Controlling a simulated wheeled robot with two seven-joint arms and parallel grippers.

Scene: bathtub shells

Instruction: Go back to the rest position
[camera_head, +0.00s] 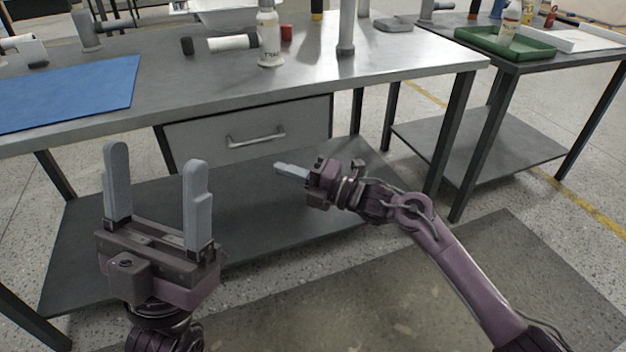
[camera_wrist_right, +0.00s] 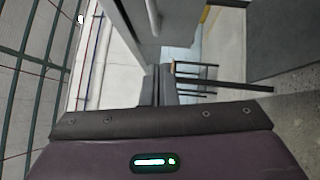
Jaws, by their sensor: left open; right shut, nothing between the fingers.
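My left gripper (camera_head: 157,190) is at the lower left in the head view. Its two grey fingers point up and stand wide apart, with nothing between them. My right gripper (camera_head: 291,171) is near the middle, in front of the table's drawer and pointing left. Its fingers are together and hold nothing. In the right wrist view its closed fingers (camera_wrist_right: 158,84) show above the purple gripper body. Both grippers are in front of the metal table (camera_head: 400,66) and apart from it.
The table bears a blue mat (camera_head: 70,92), a white bottle (camera_head: 268,35) and a grey post (camera_head: 346,28). A drawer (camera_head: 250,135) hangs below its top. A second table at the right holds a green tray (camera_head: 505,44). A dark mat (camera_head: 480,290) covers the floor in front.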

